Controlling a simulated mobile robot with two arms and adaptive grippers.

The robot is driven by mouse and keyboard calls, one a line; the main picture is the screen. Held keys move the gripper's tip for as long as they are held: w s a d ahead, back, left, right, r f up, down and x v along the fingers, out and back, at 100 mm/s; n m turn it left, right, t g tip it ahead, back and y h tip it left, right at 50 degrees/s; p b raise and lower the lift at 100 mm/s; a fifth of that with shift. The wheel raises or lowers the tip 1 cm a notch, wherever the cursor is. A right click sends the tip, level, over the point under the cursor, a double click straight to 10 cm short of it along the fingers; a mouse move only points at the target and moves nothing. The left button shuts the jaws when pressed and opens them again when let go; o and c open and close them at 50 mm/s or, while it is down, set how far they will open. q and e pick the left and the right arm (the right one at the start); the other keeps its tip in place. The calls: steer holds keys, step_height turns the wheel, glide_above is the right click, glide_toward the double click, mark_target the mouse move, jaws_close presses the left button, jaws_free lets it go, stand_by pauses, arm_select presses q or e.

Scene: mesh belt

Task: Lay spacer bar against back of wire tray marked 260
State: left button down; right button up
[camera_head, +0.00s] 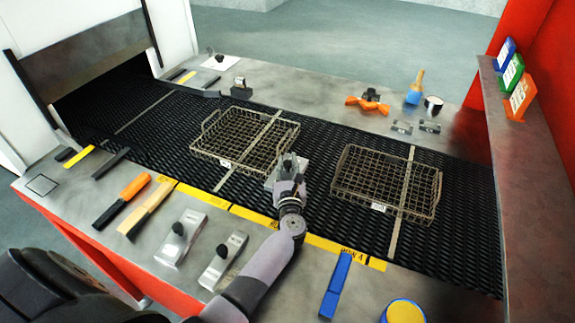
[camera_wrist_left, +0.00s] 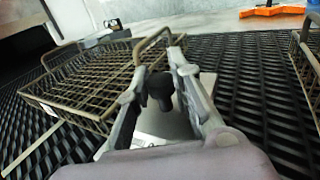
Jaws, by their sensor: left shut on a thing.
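My left gripper (camera_head: 288,166) is shut on the black knob (camera_wrist_left: 160,88) of a flat grey metal piece (camera_head: 283,183), which looks like the spacer bar. It is over the mesh belt, by the front right corner of the left wire tray (camera_head: 205,147); I cannot tell whether they touch. The left wire tray also shows in the left wrist view (camera_wrist_left: 85,85). The right wire tray (camera_head: 342,172) sits apart, to the right. Each tray has a small white tag at its front, too small to read. My right gripper is not in view.
Two metal pieces with black knobs (camera_head: 180,230) (camera_head: 222,262) lie on the front ledge, near orange and yellow handled tools (camera_head: 135,187). A yellow strip (camera_head: 250,215) edges the belt (camera_head: 455,230). Belt between trays is mostly bare.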

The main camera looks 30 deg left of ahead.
arm_select(q)
steer(key=c, duration=1.9)
jaws_free()
steer(key=shift+s, duration=0.1)
steer(key=o, duration=0.4)
steer(key=shift+o, duration=0.3)
steer(key=shift+r, duration=0.15)
steer(key=b+v, duration=0.2)
steer(key=v, duration=0.9)
steer(key=shift+b, duration=0.3)
steer(key=shift+s+d, duration=0.3)
steer(key=shift+s, duration=0.15)
